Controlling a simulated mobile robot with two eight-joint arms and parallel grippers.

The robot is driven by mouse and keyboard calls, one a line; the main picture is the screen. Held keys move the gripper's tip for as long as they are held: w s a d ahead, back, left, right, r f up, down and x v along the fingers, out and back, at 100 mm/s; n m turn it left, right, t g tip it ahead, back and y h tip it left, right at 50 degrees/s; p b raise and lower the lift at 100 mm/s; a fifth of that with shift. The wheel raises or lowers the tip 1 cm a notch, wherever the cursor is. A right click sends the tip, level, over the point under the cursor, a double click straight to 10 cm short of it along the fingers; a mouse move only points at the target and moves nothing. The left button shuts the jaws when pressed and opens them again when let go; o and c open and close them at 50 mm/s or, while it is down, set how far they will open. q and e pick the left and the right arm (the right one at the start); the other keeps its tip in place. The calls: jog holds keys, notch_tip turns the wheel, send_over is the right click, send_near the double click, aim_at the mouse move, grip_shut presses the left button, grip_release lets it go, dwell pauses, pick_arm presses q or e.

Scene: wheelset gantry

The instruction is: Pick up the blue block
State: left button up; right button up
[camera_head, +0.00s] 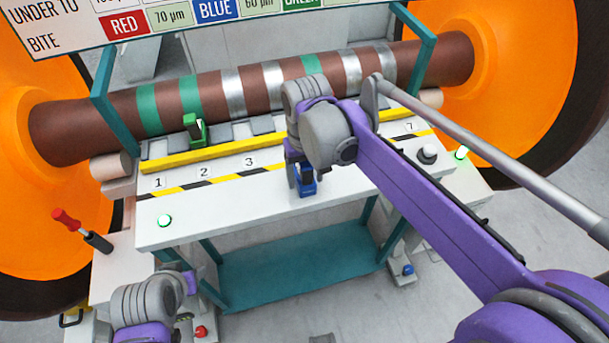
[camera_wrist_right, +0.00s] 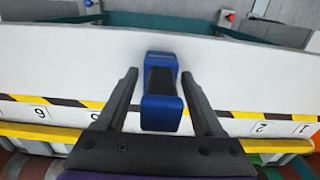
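The blue block (camera_head: 306,187) is on the white bench top near its front edge, in the middle of the head view. In the right wrist view the blue block (camera_wrist_right: 161,118) has a dark recessed top and lies between my two fingers. My right gripper (camera_wrist_right: 160,74) is open, with a narrow gap on each side of the block. In the head view my right gripper (camera_head: 300,170) is over the block and hides part of it. My left arm shows at the lower left of the head view; its fingers cannot be made out clearly.
A brown axle (camera_head: 205,96) with green and silver bands lies behind the bench (camera_head: 230,215). A green block (camera_head: 194,132) stands by the yellow rail (camera_head: 215,152). A red-handled lever (camera_head: 68,221) is at the left. The bench front left of the blue block is clear.

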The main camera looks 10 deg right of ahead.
grip_shut()
jog(key=shift+r, duration=0.1)
